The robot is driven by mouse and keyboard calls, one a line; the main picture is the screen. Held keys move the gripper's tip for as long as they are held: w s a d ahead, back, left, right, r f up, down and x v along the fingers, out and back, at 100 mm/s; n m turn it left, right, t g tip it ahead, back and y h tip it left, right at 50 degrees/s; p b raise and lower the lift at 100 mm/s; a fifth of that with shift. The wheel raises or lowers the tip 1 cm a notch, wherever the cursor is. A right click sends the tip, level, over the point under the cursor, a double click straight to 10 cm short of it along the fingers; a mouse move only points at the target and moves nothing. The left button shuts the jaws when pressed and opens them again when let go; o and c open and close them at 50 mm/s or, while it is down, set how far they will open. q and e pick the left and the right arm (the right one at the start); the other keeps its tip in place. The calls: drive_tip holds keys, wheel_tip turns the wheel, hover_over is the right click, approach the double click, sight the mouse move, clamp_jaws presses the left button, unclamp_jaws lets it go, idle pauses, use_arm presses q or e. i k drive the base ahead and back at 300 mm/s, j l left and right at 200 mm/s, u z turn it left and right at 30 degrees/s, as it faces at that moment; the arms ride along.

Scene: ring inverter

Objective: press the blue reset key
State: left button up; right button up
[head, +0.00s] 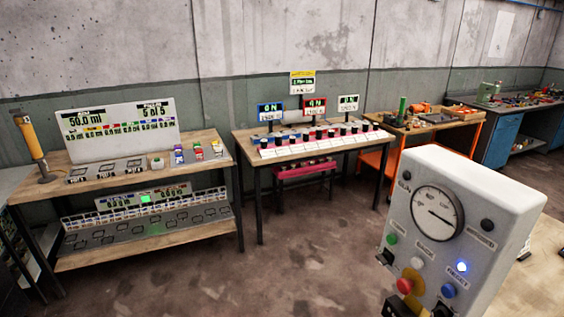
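A pale grey control box (470,200) stands close at the lower right, with a round white dial gauge (437,212) on its sloping front. A blue button (448,290) sits low on the right of that front. A small bright blue light (462,267) glows just above it, with lettering between them too small to read surely. A red mushroom button (405,285) and a green button (391,239) are on the left side of the front. Dark and yellowish parts at the bottom edge below the red button are unclear.
A wooden bench (130,180) with displays and a lower shelf stands at the left. A table (310,148) with several black-topped pieces and small screens is in the middle. An orange-framed bench (425,125) stands behind the box. The concrete floor (290,265) between is clear.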

sight(448, 291)
drive_tip(key=z, duration=1.25)
